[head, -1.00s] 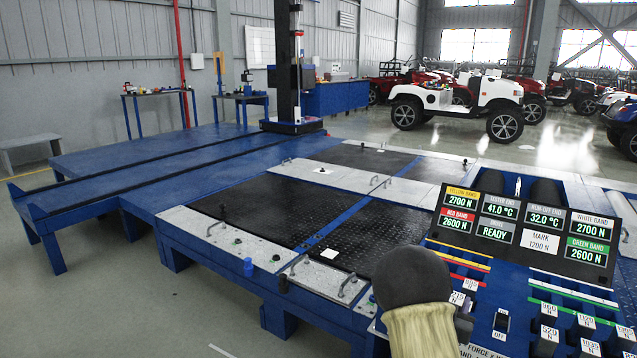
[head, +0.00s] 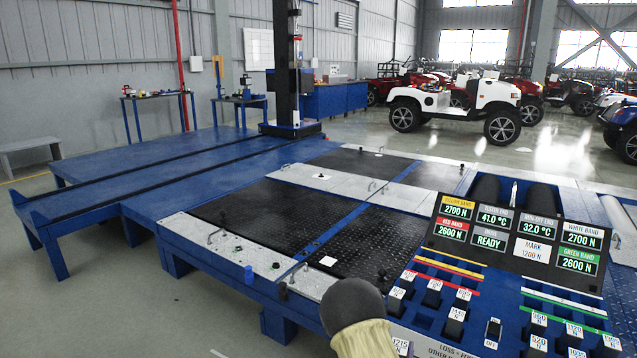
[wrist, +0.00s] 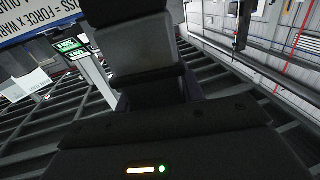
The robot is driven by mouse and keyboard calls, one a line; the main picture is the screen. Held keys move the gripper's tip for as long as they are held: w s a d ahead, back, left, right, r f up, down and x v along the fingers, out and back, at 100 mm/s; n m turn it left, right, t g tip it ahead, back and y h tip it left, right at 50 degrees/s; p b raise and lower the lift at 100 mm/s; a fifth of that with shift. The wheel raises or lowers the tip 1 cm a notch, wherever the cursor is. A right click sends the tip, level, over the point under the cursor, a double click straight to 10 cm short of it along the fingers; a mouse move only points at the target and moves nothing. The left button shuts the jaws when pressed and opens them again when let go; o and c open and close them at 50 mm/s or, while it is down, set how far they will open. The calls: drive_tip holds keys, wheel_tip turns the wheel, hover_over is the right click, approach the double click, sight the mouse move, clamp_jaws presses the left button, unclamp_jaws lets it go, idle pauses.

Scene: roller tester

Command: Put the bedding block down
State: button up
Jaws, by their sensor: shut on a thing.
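My gripper (wrist: 150,135) shows in the wrist view as a dark body with a small lit strip. A dark, blocky shape (wrist: 148,70) stands at its jaws, and I take it to be the bedding block, held. Block and fingers are both dark, so their border is hard to tell. In the head view my arm, with a dark rounded joint and a tan sleeve, shows at the bottom centre. The gripper and held block are out of sight there.
The blue tester console (head: 466,331) has several dark labelled blocks and switches under a display board (head: 517,240). My arm covers part of its near left side. Dark tread plates (head: 283,212) and a blue platform (head: 150,160) lie to the left. A white vehicle (head: 455,108) stands behind.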

drive_tip(key=s+a+n+y+p, duration=0.1)
drive_tip(key=s+a+y+p, duration=0.15)
drive_tip(key=a, duration=0.25)
wheel_tip(320, 180, up, 28)
drive_tip(key=s+n+t+y+p, duration=0.1)
drive_tip(key=s+n+y+p, duration=0.1)
drive_tip(key=p, duration=3.4)
drive_tip(key=shift+s+n+y+p, duration=0.35)
drive_tip(key=shift+n+y, duration=0.35)
drive_tip(key=shift+y, duration=0.45)
drive_tip(key=shift+d, duration=0.1)
drive_tip(key=s+f, duration=0.4)
drive_tip(key=f, duration=0.1)
drive_tip(key=shift+f, duration=0.15)
